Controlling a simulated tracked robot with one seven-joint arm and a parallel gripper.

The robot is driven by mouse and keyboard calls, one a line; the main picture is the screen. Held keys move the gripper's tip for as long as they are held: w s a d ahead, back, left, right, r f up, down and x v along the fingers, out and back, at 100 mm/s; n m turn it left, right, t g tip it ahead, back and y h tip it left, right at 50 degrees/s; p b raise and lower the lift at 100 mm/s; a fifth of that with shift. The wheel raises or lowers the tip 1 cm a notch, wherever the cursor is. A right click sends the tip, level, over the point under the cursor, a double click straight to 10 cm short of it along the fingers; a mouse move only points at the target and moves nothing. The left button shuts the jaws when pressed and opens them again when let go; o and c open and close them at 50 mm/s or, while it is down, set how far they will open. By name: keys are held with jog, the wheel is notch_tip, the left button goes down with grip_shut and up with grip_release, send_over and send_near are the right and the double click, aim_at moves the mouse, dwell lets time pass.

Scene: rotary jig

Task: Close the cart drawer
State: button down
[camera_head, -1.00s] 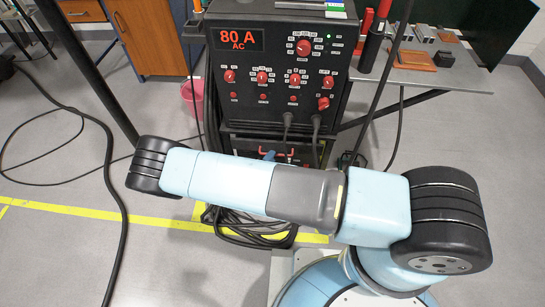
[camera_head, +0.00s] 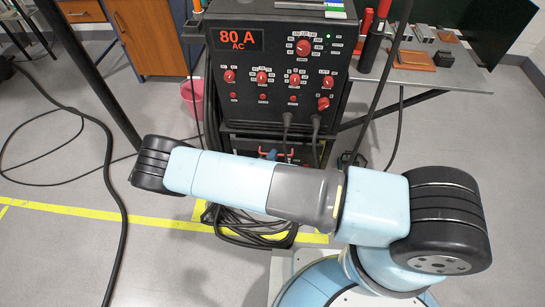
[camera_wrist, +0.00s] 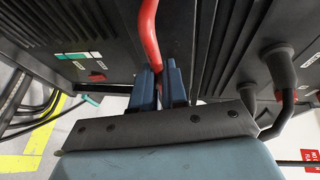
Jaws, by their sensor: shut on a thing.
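The cart drawer (camera_head: 240,145) is a dark front under the welding machine in the head view, mostly hidden behind my arm. A bit of red shows there. In the wrist view, a red bar-like handle (camera_wrist: 149,30) runs down between the two blue fingers of my gripper (camera_wrist: 162,80). The fingers are shut on this handle. Dark ribbed panels lie on both sides of it. How far the drawer stands out cannot be told.
The welding machine (camera_head: 280,75), reading 80 A, stands above the drawer, with thick cables (camera_wrist: 280,75) plugged into its front. Coiled cables (camera_head: 245,228) lie on the floor by yellow tape. A pink bucket (camera_head: 192,95) stands left. A metal table (camera_head: 430,75) is at right.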

jog(key=shift+f, duration=0.1)
dwell(0.4)
jog(key=shift+w+d, duration=0.1)
jog(key=shift+w, duration=1.85)
jog(key=c, duration=1.2)
grip_release()
jog(key=shift+w, duration=0.1)
jog(key=v, duration=1.3)
jog(key=shift+s+a, duration=0.25)
jog(key=shift+s, duration=0.05)
